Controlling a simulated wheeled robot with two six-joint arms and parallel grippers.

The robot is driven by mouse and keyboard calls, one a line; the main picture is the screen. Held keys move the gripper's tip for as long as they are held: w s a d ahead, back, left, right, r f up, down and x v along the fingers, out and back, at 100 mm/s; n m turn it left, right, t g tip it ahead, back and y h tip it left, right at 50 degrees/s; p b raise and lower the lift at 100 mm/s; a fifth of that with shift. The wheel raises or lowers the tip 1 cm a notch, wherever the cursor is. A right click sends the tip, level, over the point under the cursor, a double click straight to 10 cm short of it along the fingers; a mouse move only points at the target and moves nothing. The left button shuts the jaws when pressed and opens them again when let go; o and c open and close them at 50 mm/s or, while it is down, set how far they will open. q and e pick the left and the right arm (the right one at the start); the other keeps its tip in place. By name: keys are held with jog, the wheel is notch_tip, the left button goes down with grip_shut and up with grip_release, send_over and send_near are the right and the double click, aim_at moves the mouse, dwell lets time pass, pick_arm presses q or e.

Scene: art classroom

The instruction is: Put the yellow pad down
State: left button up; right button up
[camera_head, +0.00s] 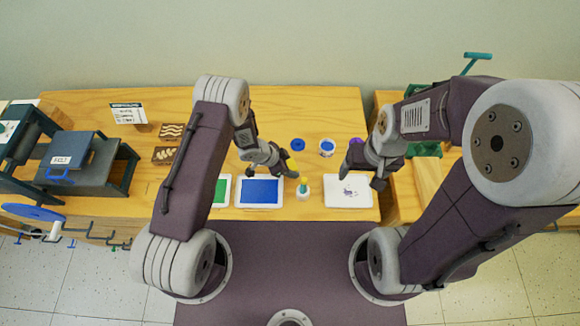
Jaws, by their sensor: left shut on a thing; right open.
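My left gripper (288,170) is shut on a slim yellow thing, taken to be the yellow pad (293,164), of which only a small part shows between the fingers. It is held tilted over the front middle of the wooden table, just right of the blue tray (260,192). Just below its lower end is a small white jar (303,195) with a green top; I cannot tell if they touch. My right gripper (362,172) is open and empty, above the back edge of a white sheet (348,194) with a dark drawing.
A green tray (221,190) lies left of the blue one, partly behind my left arm. A dark box labelled FELT (72,155) is at the left. The table's back middle is clear.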

pick_arm(q)
jog(key=shift+w+f, duration=0.1)
jog(key=shift+f, duration=0.55)
jog(key=shift+f+b, duration=0.25)
jog(key=shift+b, duration=0.05)
jog(key=o, duration=1.5)
jog(key=shift+s+a, duration=0.1)
jog(key=shift+s, duration=0.15)
jog(key=shift+a+f, duration=0.1)
jog(key=shift+f, duration=0.05)
jog(key=shift+s, duration=0.2)
jog(key=w+v, duration=0.1)
jog(key=v, duration=1.1)
jog(key=shift+d+r, duration=0.25)
jog(key=shift+r, duration=0.25)
jog(key=shift+s, duration=0.1)
